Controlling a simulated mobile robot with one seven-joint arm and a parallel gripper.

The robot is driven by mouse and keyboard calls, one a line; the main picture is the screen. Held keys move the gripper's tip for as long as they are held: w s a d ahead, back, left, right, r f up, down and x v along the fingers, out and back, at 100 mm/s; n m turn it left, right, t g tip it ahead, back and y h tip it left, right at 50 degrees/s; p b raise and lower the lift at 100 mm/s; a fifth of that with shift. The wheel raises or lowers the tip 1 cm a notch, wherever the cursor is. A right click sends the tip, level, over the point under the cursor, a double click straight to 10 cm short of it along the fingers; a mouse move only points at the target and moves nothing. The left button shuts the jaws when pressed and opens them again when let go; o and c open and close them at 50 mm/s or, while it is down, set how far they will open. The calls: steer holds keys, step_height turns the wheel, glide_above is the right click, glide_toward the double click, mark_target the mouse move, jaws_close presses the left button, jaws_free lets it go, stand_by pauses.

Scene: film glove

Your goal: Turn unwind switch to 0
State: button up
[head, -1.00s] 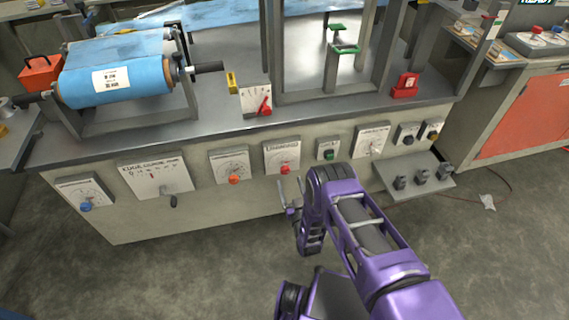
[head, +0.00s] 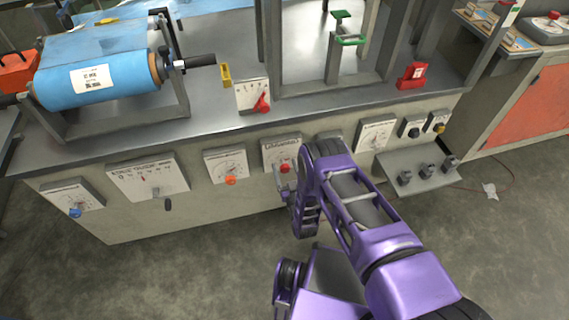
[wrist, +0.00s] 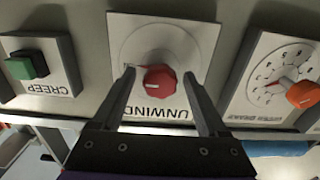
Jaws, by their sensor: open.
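The unwind switch is a red knob (wrist: 160,79) on a white square plate (wrist: 185,35) in the wrist view, where the UNWIND lettering appears upside down. The knob's narrow end points left in that view. My gripper (wrist: 159,75) is open, with one finger on each side of the knob; I cannot tell whether either touches it. The scale marks beside the knob are too small or hidden to read. In the head view the red knob (head: 285,169) is on the bench's front panel, with my gripper (head: 284,186) right at it.
The wrist view shows a green CREEP button (wrist: 20,68) on the left and a dial with an orange knob (wrist: 303,95) on the right. In the head view, a grey shelf (head: 425,157) juts from the panel right of my arm.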

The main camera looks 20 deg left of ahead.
steer(key=shift+c, duration=0.3)
jaws_close()
steer(key=shift+n, duration=0.4)
steer(key=n, duration=0.3)
steer(key=shift+a+n, duration=0.1)
steer(key=shift+n, duration=0.3)
steer(key=n, duration=0.4)
steer(key=shift+s+n, duration=0.1)
steer(key=shift+n, duration=0.2)
steer(key=n, duration=0.5)
steer(key=shift+a+f, duration=0.1)
steer(key=shift+n, duration=1.7)
